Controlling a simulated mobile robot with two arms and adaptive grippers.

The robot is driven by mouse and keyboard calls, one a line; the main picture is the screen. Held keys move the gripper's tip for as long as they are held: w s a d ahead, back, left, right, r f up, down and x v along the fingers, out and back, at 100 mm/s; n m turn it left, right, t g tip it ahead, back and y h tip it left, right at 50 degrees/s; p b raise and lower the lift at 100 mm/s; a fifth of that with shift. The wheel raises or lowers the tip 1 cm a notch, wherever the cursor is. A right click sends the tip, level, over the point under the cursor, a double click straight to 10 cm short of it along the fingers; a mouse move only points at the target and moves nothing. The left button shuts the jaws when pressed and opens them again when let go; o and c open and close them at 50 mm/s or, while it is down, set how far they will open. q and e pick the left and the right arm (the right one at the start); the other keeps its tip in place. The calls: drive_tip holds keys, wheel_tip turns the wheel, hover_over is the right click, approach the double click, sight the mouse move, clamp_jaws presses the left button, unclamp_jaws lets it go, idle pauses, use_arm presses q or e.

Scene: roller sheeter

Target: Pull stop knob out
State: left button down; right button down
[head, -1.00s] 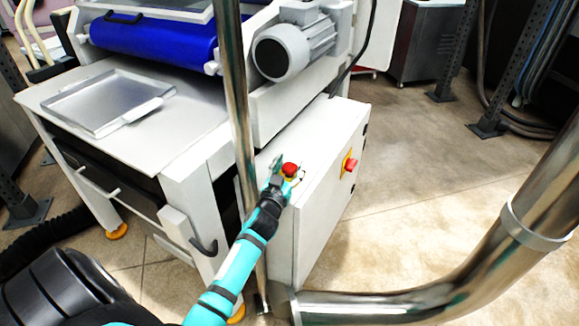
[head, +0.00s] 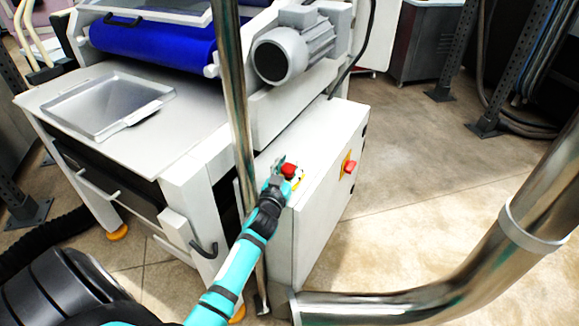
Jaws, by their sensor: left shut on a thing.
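The red stop knob (head: 289,170) sits on the top of the white control cabinet (head: 325,135), with a bit of yellow showing beside it. My left gripper (head: 286,176) is at the knob, its fingers shut around it. The fingers and wrist hide the knob's lower part, so I cannot tell how far it stands out. My right gripper does not show in the head view.
A red and yellow switch (head: 348,166) is on the cabinet's right side. A metal pole (head: 238,110) stands left of my wrist. A large steel pipe (head: 480,275) crosses the lower right. The sheeter table holds a metal tray (head: 108,105). Open floor lies right of the cabinet.

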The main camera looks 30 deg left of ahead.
use_arm(q)
drive_tip(key=c, duration=1.3)
unclamp_jaws()
drive_tip(key=shift+r, duration=0.1)
drive_tip(key=o, duration=0.5)
drive_tip(key=shift+s+d+r, duration=0.1)
drive_tip(key=shift+s+r, duration=0.1)
drive_tip(key=shift+s, duration=0.1)
drive_tip(key=shift+o, duration=0.2)
drive_tip(key=shift+f, duration=0.1)
drive_tip(key=shift+w, duration=0.1)
drive_tip(key=v, duration=1.2)
